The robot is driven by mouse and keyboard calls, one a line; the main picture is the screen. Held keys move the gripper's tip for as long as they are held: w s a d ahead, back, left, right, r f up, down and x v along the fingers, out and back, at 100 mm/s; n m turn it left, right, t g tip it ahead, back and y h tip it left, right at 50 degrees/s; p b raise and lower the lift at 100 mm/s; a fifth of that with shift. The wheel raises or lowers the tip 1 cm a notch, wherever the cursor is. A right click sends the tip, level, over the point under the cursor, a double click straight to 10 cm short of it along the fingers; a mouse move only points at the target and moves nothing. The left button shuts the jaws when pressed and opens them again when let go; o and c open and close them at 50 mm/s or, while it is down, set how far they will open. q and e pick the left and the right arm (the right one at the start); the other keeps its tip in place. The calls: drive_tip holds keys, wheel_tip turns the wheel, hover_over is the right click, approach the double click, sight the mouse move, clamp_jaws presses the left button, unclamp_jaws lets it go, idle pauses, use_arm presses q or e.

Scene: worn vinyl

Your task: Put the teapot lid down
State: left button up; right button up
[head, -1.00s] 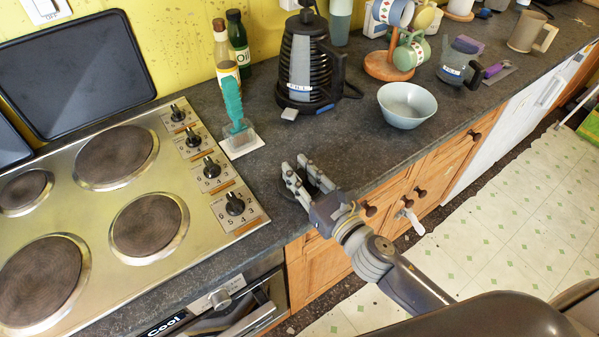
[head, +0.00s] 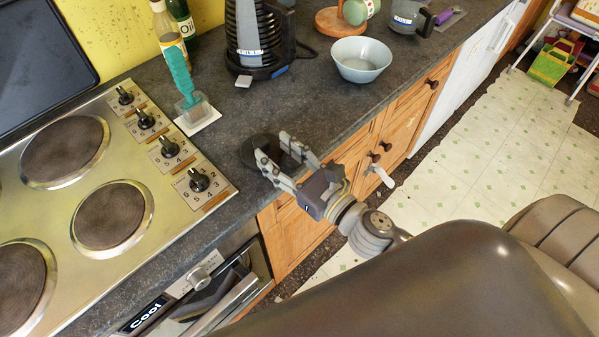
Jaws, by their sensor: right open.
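The teapot lid, a dark round disc (head: 254,149), lies on the grey worktop (head: 310,110) near its front edge, right of the hob. My right gripper (head: 273,146) is open, its two fingers pointing at the lid from the front right. The fingertips are at the lid's near right side and hide part of it; I cannot tell whether they touch it. My left gripper is not in view.
A pale blue bowl (head: 361,59), a black kettle (head: 257,35) and a teal brush (head: 183,80) on a white tile (head: 198,118) stand behind the lid. The hob (head: 70,190) is at left. The worktop right of the lid is clear.

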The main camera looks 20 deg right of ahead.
drive_tip(key=b+v, duration=0.1)
drive_tip(key=v, duration=0.3)
drive_tip(key=shift+s+d+f+b, duration=0.1)
drive_tip(key=shift+s+f+b, duration=0.05)
drive_tip(key=shift+s+b, duration=0.2)
drive_tip(key=shift+s+d+r, duration=0.2)
drive_tip(key=shift+s+d, duration=0.1)
drive_tip(key=shift+s, duration=0.4)
drive_tip(key=shift+s, duration=0.1)
